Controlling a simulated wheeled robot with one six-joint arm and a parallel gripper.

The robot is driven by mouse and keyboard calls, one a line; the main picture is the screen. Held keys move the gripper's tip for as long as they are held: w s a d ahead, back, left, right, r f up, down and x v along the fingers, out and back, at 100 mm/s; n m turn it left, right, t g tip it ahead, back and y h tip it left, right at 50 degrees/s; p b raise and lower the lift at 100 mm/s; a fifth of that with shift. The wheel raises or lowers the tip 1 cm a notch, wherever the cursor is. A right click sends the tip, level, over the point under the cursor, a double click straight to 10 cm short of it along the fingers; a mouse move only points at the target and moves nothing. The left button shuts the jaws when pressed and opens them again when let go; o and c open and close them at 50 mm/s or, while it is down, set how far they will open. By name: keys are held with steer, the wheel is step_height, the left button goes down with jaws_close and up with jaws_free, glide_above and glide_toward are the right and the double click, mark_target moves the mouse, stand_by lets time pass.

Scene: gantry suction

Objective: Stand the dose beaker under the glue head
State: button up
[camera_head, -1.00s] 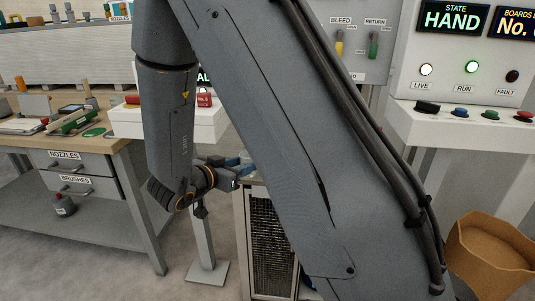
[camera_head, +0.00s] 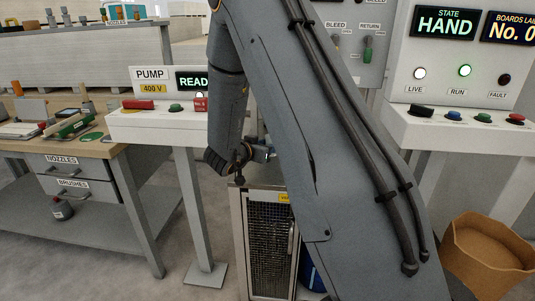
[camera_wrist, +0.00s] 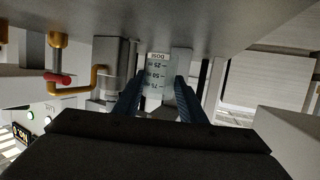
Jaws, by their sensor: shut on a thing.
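The dose beaker (camera_wrist: 157,76) is a pale vessel with a "DOSE" label and the marks 25, 50 and 75. In the wrist view it sits between the two blue-padded fingers of my gripper (camera_wrist: 159,97), which is shut on it. The lettering appears upside down there. In the head view my wrist shows above the mesh-fronted cabinet, and my own arm hides the fingers and the beaker. I cannot make out the glue head for certain in either view.
In the wrist view a grey cylinder (camera_wrist: 118,62) and a brass pipe with a red handle (camera_wrist: 58,79) are left of the beaker. The head view shows the mesh-fronted cabinet (camera_head: 238,235), pump panel (camera_head: 150,127), workbench (camera_head: 112,150) and an open brown bin (camera_head: 487,265).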

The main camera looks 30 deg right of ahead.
steer(key=shift+f, duration=1.6)
steer(key=shift+f, duration=0.1)
steer(key=shift+f, duration=0.1)
steer(key=o, duration=1.2)
